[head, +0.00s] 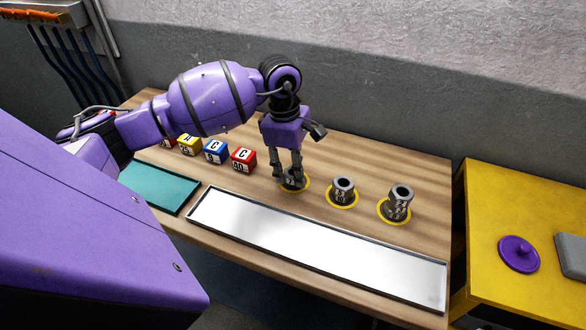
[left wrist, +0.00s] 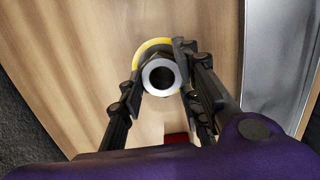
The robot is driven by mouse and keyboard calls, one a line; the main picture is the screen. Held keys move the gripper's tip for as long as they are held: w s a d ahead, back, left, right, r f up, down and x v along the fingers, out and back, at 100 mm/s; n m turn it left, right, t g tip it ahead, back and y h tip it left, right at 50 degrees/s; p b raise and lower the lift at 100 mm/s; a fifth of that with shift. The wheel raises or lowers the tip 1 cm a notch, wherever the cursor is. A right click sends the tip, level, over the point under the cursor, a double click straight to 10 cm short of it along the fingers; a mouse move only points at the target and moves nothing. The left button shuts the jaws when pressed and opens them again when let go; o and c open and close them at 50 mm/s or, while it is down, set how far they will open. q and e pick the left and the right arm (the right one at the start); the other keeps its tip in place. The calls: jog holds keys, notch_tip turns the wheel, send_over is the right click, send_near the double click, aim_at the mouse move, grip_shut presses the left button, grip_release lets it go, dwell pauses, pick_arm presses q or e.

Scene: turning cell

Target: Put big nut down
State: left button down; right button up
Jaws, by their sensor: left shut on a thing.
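My left gripper (head: 288,168) points down and is shut on a dark metal nut, the big nut (head: 293,184). The nut sits at the leftmost yellow ring (head: 305,188) on the wooden table, mostly hidden by the fingers. The left wrist view shows the big nut (left wrist: 161,74) end-on, with its round hole, between the two fingers and within the yellow ring (left wrist: 150,46). It looks upright and at or very near the table top; I cannot tell whether it touches. My right gripper is not in view.
Two marked nuts, a middle one (head: 343,188) and a taller right one (head: 399,202), stand on yellow rings. A long metal tray (head: 310,245) lies in front. Lettered blocks (head: 215,151) and a teal tray (head: 158,186) are left. A yellow bench (head: 500,205) holds a purple lid (head: 518,254).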

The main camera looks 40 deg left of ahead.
aim_at(288, 170)
pick_arm(q)
jog(key=shift+f, duration=0.25)
jog(key=shift+f, duration=0.1)
jog(key=shift+f, duration=0.3)
jog(key=shift+s+d+f+b, duration=0.1)
jog(key=shift+s+f+b, duration=0.2)
jog(key=shift+b, duration=0.1)
jog(key=c, duration=1.6)
grip_release()
jog(key=shift+c, duration=0.2)
jog(key=o, duration=0.4)
jog(key=shift+w+f, duration=0.1)
jog(key=shift+f, duration=0.15)
jog(key=shift+c, duration=0.2)
jog(key=shift+r, duration=0.1)
notch_tip(288, 170, up, 14)
jog(key=a, duration=0.1)
jog(key=shift+a+f, duration=0.2)
jog(key=shift+a, duration=0.05)
